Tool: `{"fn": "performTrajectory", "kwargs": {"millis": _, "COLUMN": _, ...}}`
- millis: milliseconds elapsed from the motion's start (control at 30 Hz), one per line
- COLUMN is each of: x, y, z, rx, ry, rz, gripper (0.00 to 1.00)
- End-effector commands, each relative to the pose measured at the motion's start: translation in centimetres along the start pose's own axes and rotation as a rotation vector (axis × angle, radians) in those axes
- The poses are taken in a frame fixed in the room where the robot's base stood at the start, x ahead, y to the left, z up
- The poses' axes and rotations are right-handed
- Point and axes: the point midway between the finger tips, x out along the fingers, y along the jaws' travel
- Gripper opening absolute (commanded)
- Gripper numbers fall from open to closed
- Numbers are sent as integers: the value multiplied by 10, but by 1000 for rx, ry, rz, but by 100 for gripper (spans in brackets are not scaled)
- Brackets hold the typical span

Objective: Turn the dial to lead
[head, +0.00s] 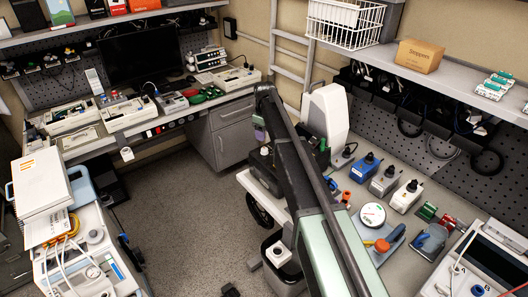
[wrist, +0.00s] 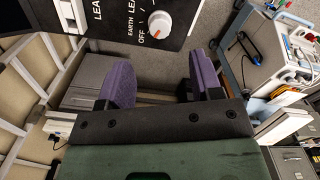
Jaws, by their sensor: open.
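The dial (wrist: 160,23), a round white knob with an orange-red mark, is on a black panel (wrist: 112,16) at the top of the wrist view. White lettering beside it reads "OFF", "EARTH LEA" and "LEA", with the words cut off by the frame. I cannot tell for sure which label the dial points to. My gripper (wrist: 163,78) has two purple fingers spread wide, with nothing between them. The dial lies beyond the fingertips, between them sideways, and is not touched. In the head view my arm hides most of my gripper and the dial is not discernible.
A grey bench (head: 448,205) on the right carries several small devices and a round white gauge (head: 373,214). A white cart (head: 92,250) stands at the left. A back desk (head: 150,112) holds a monitor (head: 140,57). The grey floor (head: 185,205) between them is mostly clear.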

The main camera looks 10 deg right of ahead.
Motion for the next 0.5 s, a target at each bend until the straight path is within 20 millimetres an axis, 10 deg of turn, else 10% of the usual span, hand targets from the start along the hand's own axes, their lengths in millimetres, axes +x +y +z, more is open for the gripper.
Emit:
{"fn": "performTrajectory", "kwargs": {"millis": 233, "x": 71, "y": 0, "z": 0, "rx": 1, "ry": 0, "rz": 0, "gripper": 59}}
{"fn": "performTrajectory", "kwargs": {"millis": 500, "x": 85, "y": 0, "z": 0, "rx": 2, "ry": 0, "rz": 0, "gripper": 59}}
